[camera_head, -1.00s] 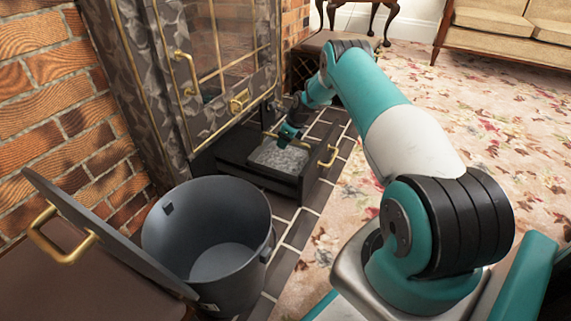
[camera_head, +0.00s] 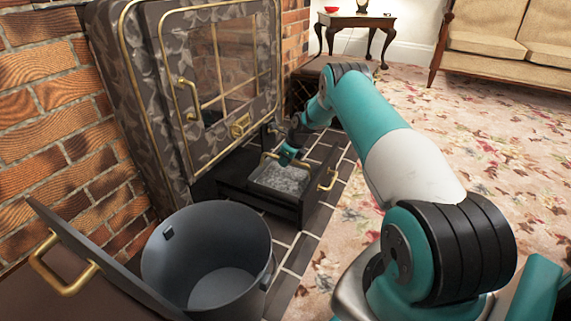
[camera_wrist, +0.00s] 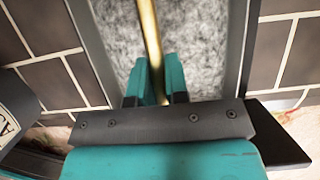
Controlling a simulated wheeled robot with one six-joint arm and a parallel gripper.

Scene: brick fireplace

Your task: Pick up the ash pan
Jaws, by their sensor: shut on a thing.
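The ash pan (camera_head: 281,179) holds grey ash and sits at the open black drawer (camera_head: 258,197) below the stove. Whether it rests in the drawer or is raised a little is hard to tell. My gripper (camera_head: 287,156) is above the pan, shut on its brass handle. In the wrist view, my gripper's teal fingers (camera_wrist: 158,80) are on both sides of the handle bar (camera_wrist: 149,35), with the ash (camera_wrist: 195,45) below. The fingers partly hide the handle.
An open, empty dark bucket (camera_head: 205,265) stands in front, its lid (camera_head: 100,255) leaning at its left. The patterned stove (camera_head: 205,90) and brick wall (camera_head: 50,110) are on the left. The drawer has a brass front handle (camera_head: 328,179). Flowered carpet (camera_head: 470,160) lies open on the right.

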